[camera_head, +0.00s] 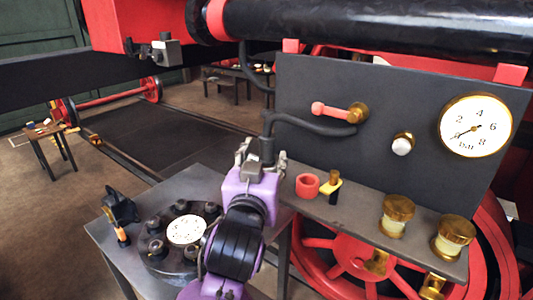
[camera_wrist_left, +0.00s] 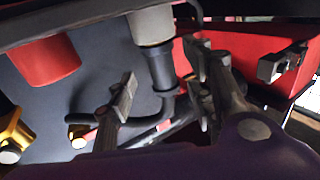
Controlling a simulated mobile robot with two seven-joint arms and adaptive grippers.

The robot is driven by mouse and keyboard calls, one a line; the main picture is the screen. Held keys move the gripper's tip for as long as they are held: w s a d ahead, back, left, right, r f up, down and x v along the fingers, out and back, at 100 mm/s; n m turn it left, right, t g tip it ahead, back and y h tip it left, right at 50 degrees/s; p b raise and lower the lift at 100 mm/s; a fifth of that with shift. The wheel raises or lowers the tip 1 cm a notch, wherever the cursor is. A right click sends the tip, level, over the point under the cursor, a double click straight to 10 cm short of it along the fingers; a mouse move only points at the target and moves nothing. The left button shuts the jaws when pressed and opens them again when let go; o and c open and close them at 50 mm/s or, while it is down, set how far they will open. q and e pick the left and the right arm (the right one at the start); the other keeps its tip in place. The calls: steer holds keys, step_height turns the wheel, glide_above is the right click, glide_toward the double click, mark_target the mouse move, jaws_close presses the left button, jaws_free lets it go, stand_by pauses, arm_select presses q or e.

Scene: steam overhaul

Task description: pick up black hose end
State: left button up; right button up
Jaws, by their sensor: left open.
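That hose end (camera_head: 267,148) is between the fingers of my purple left gripper (camera_head: 262,156), which is open. A gap shows on the left finger's side; contact on the right side cannot be told. The lowest part of the hose end is hidden behind the gripper in the head view. My right gripper is out of view.
The panel (camera_head: 300,82) carries a red-handled valve (camera_head: 330,110) and a gauge (camera_head: 475,126). A bolted flange (camera_head: 168,262) sits on the left table.

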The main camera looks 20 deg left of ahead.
mark_target(266, 152)
arm_select(q)
steer(key=w, duration=0.4)
steer(key=shift+a+r+p, duration=0.2)
steer(key=shift+a+p, duration=0.1)
steer(key=shift+a, duration=0.05)
steer(key=shift+w+f, duration=0.1)
steer(key=shift+w, duration=0.2)
steer(key=shift+s, duration=0.1)
steer(key=shift+c, duration=0.2)
jaws_close()
